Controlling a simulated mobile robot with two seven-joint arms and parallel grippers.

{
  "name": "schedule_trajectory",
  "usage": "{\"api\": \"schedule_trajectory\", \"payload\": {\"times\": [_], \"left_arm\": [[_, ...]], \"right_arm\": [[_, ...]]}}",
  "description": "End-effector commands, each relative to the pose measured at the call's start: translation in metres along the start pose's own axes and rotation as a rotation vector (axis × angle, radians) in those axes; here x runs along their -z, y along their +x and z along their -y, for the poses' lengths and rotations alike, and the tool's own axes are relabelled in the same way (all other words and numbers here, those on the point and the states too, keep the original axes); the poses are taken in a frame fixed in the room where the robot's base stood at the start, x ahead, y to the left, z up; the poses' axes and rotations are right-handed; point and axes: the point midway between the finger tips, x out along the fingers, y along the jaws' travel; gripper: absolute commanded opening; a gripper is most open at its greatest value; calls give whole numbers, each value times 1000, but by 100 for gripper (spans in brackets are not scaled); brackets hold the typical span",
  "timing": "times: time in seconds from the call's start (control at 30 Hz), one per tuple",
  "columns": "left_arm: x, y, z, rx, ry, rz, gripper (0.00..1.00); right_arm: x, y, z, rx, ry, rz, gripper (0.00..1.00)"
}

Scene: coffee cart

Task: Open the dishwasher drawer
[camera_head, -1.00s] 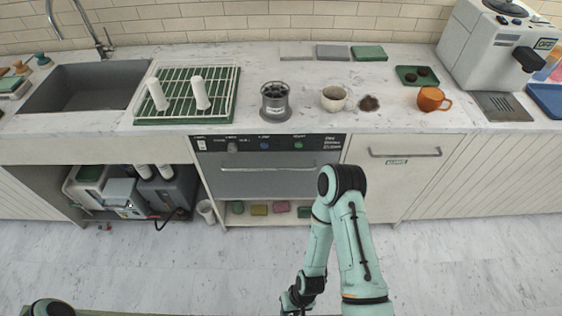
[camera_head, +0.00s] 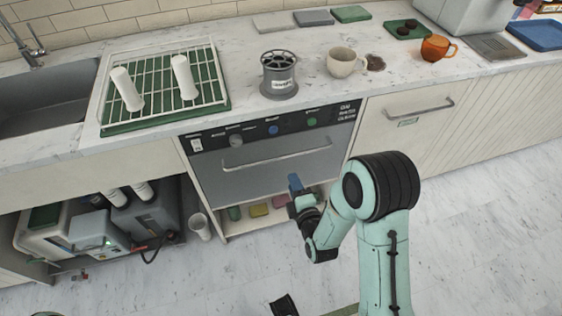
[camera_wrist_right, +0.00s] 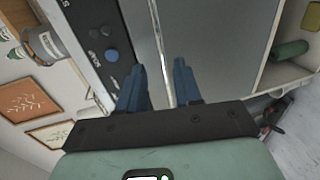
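The dishwasher drawer (camera_head: 235,188) has a grey front under a black control panel (camera_head: 262,128) and sits closed beneath the counter. Its long silver handle (camera_head: 275,155) runs across the upper front. My right gripper (camera_head: 294,182) is in front of the drawer, a little below the handle in the head view. In the right wrist view, the right gripper (camera_wrist_right: 160,78) is open, its two blue fingers apart. The handle (camera_wrist_right: 163,50) lines up with the gap between them; I cannot tell whether they touch it.
An open shelf (camera_head: 240,228) with coloured items lies below the dishwasher. A white cup (camera_head: 200,226) stands on the floor beside it. On the counter above are a grey metal container (camera_head: 279,78), a cream cup (camera_head: 343,62) and an orange cup (camera_head: 436,48).

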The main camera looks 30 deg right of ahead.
Motion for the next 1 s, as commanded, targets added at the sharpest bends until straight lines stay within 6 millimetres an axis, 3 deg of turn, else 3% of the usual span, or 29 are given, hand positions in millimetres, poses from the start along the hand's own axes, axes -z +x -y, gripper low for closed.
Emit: {"api": "schedule_trajectory", "payload": {"times": [0.17,0.6,0.8,1.0], "left_arm": [[2,1,0,0,0,-6,43],[18,10,4,2,-4,-49,43],[22,12,5,2,-5,-60,43],[23,12,5,2,-5,-63,43]], "right_arm": [[0,22,-2,-9,-10,2,34],[0,110,-1,-5,-7,1,34],[0,128,-1,-4,-6,0,34],[0,132,-2,-2,-6,0,34]]}}
